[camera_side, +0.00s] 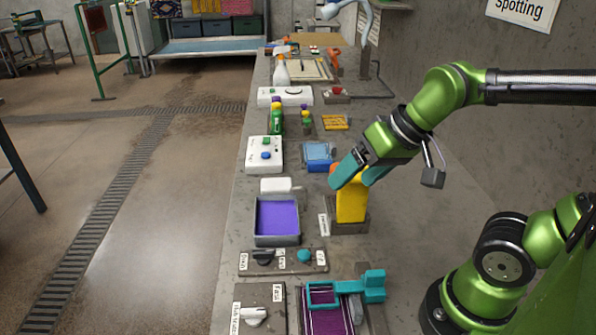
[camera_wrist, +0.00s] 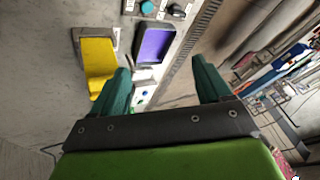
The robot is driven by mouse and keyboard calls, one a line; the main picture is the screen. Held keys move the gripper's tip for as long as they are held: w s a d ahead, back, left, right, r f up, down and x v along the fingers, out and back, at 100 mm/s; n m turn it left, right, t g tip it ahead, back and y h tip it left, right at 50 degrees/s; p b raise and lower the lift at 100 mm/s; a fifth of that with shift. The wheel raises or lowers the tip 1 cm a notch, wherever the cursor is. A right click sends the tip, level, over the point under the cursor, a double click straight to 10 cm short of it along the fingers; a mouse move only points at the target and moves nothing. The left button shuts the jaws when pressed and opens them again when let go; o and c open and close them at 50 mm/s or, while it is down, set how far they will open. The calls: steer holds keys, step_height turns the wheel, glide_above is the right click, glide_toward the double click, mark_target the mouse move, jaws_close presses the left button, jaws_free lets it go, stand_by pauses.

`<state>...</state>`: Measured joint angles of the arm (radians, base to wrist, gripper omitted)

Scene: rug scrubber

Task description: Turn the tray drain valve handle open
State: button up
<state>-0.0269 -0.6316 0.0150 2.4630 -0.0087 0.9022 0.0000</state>
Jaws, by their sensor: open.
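My gripper (camera_side: 352,182) is open and empty, its two teal fingers spread just above a yellow upright block (camera_side: 351,203). In the wrist view my gripper (camera_wrist: 159,64) has the block (camera_wrist: 97,62) beside its left finger; I cannot tell whether they touch. A grey tray (camera_side: 277,240) with a purple inside lies left of the block, apart from my gripper. The tray (camera_wrist: 137,62) also shows between the fingers in the wrist view. A white lever (camera_side: 253,316) sits on a labelled plate at the near edge. No handle is clearly marked as the tray drain valve.
A panel with a black knob (camera_side: 263,256) and a teal knob (camera_side: 304,256) stands nearer than the tray. A teal clamp-like tool (camera_side: 345,289) lies over a purple striped rug. A white box (camera_side: 265,154), blue container (camera_side: 318,155) and green bottle (camera_side: 276,121) stand farther back.

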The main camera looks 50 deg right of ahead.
steer(key=w+a+f+g, duration=0.2)
steer(key=w+a+g, duration=0.15)
steer(key=w, duration=0.35)
steer(key=m+g+h, duration=0.2)
steer(key=m+g, duration=0.1)
steer(key=m, duration=0.2)
glide_above(263, 251)
step_height(263, 251, down, 2)
step_height(263, 251, down, 16)
steer(key=shift+f, duration=0.2)
steer(key=c, duration=1)
steer(key=shift+c, duration=0.2)
